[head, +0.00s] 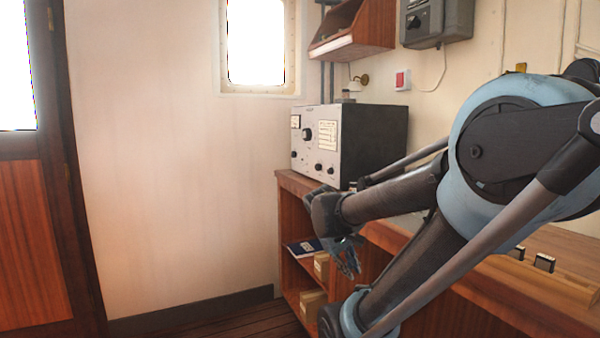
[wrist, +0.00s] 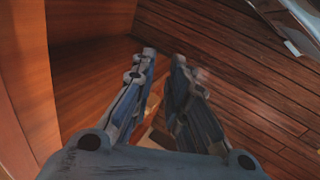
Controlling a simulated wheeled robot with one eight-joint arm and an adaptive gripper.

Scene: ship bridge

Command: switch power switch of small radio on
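A radio-like box (head: 316,142) with a pale front panel, dark knobs and a black side stands on the wooden cabinet in the head view. It may be the small radio; its power switch cannot be made out at this size. My gripper (head: 350,268) hangs low in front of the cabinet, below the box and apart from it. In the wrist view my gripper (wrist: 164,58) points down towards the wooden floor, with a narrow gap between its fingertips and nothing held. The radio is not in the wrist view.
The wooden cabinet (head: 291,185) has open shelves with a dark book (head: 305,247) and small boxes (head: 313,298). A wooden shelf unit (head: 353,28) and a grey wall box (head: 437,22) hang above. The floor left of the cabinet is clear.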

